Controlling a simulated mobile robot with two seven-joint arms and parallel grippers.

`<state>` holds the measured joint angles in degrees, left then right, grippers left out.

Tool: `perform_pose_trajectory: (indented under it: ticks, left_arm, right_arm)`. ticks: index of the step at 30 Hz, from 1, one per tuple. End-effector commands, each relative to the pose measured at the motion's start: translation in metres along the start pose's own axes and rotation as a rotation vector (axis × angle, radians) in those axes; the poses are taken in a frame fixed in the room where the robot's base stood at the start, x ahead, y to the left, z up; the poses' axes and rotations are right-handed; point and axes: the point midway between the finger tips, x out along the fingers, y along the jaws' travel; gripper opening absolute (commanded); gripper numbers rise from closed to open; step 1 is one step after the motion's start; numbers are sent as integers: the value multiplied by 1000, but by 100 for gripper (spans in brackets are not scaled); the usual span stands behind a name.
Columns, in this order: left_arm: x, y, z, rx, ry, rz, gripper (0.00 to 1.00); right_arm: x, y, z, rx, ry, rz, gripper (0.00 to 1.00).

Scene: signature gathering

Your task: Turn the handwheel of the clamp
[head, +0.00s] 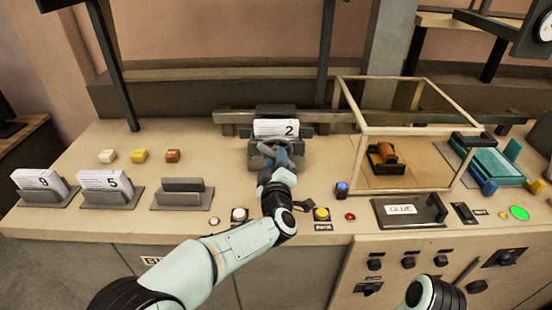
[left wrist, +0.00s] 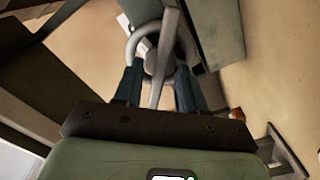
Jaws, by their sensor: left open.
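The clamp (head: 275,110) stands at the back middle of the console and holds a stack of white papers marked 2. Its grey handwheel (left wrist: 133,45) shows as a ring with a bar through it at the top of the left wrist view. In the head view the wheel is mostly hidden behind my left gripper (head: 275,157). My left gripper (left wrist: 160,82) is open, with its two blue-grey fingers at the near side of the wheel and the grey bar between them. I cannot tell whether the fingers touch the wheel. My right gripper is out of view.
Paper holders marked 9 (head: 40,185) and 5 (head: 107,183) and an empty holder (head: 183,194) stand at left. A glass-sided case (head: 402,121) stands right of the clamp. Buttons, including a yellow one (head: 321,213), line the front. A glue tray (head: 408,211) lies at right.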

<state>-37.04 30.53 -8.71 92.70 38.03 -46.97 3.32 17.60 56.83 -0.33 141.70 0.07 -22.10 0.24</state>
Motion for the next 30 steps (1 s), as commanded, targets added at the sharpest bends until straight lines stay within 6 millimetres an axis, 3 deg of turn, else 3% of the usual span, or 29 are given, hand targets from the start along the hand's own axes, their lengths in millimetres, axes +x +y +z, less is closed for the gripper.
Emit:
perform_pose_trajectory:
  ticks: [8,11,12,13,23,30]
  left_arm:
    - [2,0,0,0,-1,0,40]
    - [2,0,0,0,-1,0,14]
    - [2,0,0,0,-1,0,1]
    - [2,0,0,0,-1,0,0]
    - [2,-1,1,-26,0,0,0]
    - [1,-4,2,-142,1,-1,0]
  right_arm:
    - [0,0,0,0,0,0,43]
    - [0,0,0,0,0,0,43]
    - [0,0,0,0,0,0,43]
    - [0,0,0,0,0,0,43]
    - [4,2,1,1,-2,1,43]
    - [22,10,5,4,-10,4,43]
